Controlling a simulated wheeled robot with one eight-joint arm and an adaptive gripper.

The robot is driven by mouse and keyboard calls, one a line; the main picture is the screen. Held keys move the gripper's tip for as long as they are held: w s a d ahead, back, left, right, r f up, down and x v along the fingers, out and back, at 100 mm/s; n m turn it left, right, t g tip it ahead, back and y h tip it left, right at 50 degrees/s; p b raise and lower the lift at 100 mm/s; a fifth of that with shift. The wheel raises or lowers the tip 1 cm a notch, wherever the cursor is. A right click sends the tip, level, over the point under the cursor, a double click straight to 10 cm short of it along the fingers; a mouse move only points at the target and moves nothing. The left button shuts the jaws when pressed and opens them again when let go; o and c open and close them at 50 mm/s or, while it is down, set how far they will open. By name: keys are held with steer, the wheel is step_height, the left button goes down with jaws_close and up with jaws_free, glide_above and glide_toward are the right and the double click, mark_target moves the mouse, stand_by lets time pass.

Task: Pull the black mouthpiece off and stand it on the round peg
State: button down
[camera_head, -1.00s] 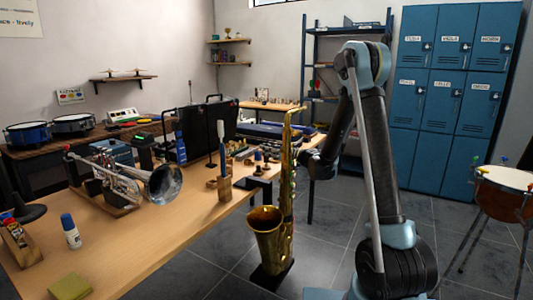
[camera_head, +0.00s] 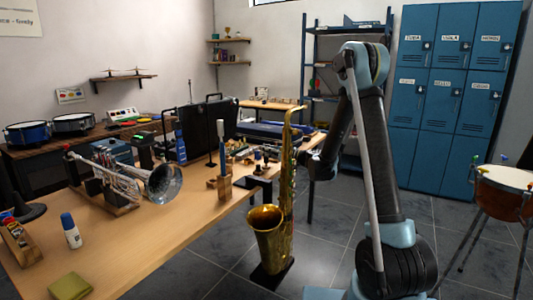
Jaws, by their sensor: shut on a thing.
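The brass saxophone (camera_head: 267,240) stands upright on a dark stand at the table's right edge. The end of its curved neck (camera_head: 298,108) looks bare, with no black piece on it. My arm comes down at the right, and its wrist passes behind the saxophone. My gripper (camera_head: 262,189) shows as a dark shape left of the saxophone body, by the table edge. It is shut on the black mouthpiece, which is too small and dark to make out. Small dark upright pieces (camera_head: 259,158) stand on the table behind; I cannot tell which is the round peg.
A drum (camera_head: 505,178) stands far right. The table's front middle is clear.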

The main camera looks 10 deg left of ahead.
steer(key=shift+f, duration=0.9)
stand_by(1.4)
steer(key=c, duration=1.5)
jaws_free()
steer(key=v, duration=1.2)
